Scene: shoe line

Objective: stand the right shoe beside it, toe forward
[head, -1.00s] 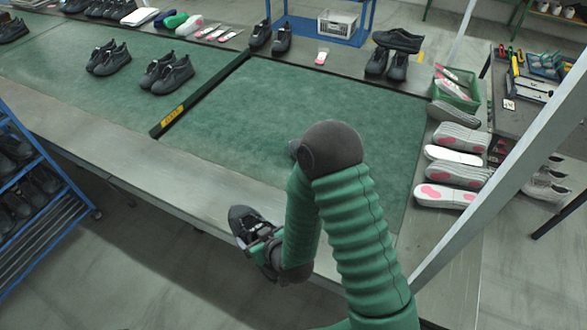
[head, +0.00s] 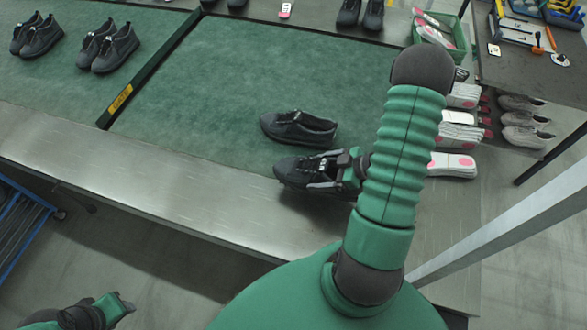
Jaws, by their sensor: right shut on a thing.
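A black shoe (head: 290,130) stands upright on the green mat (head: 235,90), its toe to the left in the head view. My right gripper (head: 345,172) is shut on a second black shoe (head: 300,176). That shoe is upright, just in front of the first, at the mat's front edge, its toe also to the left. The two look nearly parallel with a small gap. I cannot tell if the held shoe touches the surface; its heel is partly hidden by the gripper. My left gripper (head: 118,307) is low at bottom left, away from the shoes, its jaws unclear.
A dark divider with a yellow label (head: 120,98) separates the mats. Two pairs of black shoes (head: 108,47) stand on the left mat. A grey post (head: 500,220) crosses at right. The bare metal edge (head: 140,185) is clear.

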